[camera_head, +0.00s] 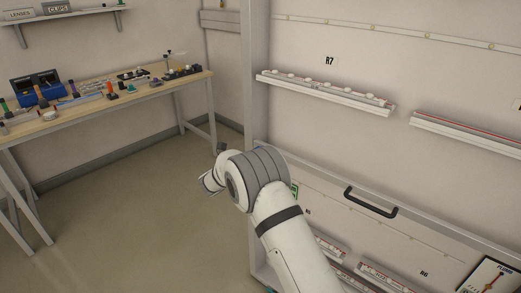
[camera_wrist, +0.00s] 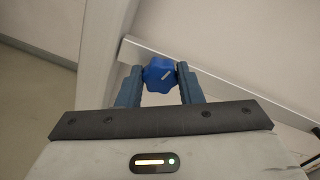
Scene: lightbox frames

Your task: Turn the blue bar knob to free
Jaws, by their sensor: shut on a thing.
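The blue knob (camera_wrist: 158,76) is lobed, with a short pale line on its face. In the wrist view it sits between the two blue-grey fingers of my gripper (camera_wrist: 159,70), which touch it from both sides. The pale line slants up to the right. The knob is in front of a pale rail or bar (camera_wrist: 215,85) beside an upright post. In the head view my arm hides the knob, and I cannot make out the fingers there. I cannot read any marking for the free position near the knob.
A large pale frame with a black handle (camera_head: 370,202) stands right of my arm. Light rails (camera_head: 325,95) hang on the wall behind. A sign with a diagram (camera_head: 490,275) is at lower right. A workbench (camera_head: 90,112) with tools stands left; the floor between is clear.

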